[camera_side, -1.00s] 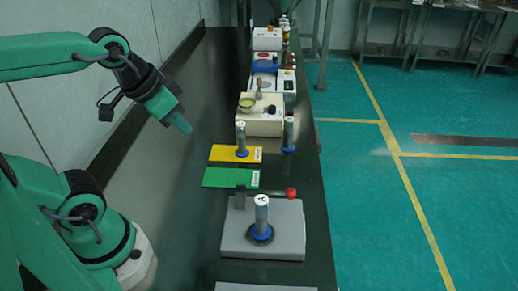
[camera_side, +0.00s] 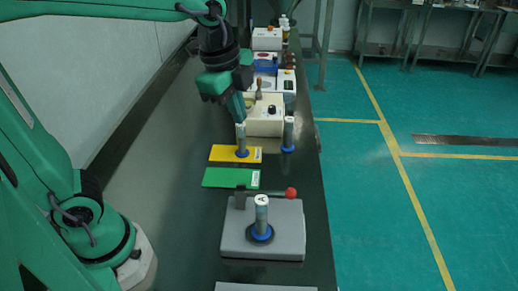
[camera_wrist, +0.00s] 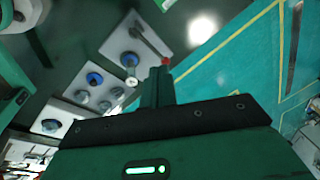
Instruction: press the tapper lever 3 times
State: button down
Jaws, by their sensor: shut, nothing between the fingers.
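The tapper lever (camera_side: 270,192) is a thin dark bar with a red knob (camera_side: 291,193) at its right end. It sits on a grey base (camera_side: 285,240) at the near part of the bench. The lever also shows in the wrist view (camera_wrist: 150,40), with its red knob near the fingertips in the picture. My gripper (camera_side: 240,113) is shut and empty. In the side view it hangs fingers down, farther back than the lever and above it, close to the top of the cylinder on the yellow plate. In the wrist view my fingers (camera_wrist: 159,85) are together.
A cylinder marked A (camera_side: 261,213) with a blue ring stands on the grey base. Another cylinder (camera_side: 241,138) stands on the yellow plate (camera_side: 222,153), and one (camera_side: 288,134) stands right of it. A green plate (camera_side: 225,178) lies flat. Bench left of the plates is bare.

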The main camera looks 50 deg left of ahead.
aim_at(291, 190)
jog(key=w+d+f+m+g, duration=0.2)
jog(key=w+d+m, duration=0.5)
jog(key=m, duration=0.5)
jog(key=shift+w+d+f+g+y, duration=0.15)
jog(key=shift+d+f+g+y, duration=0.15)
jog(key=shift+d+f, duration=0.7)
jog(key=shift+d+r, duration=0.2)
jog(key=shift+d, duration=0.05)
notch_tip(291, 190, down, 14)
jog(key=shift+r, duration=0.1)
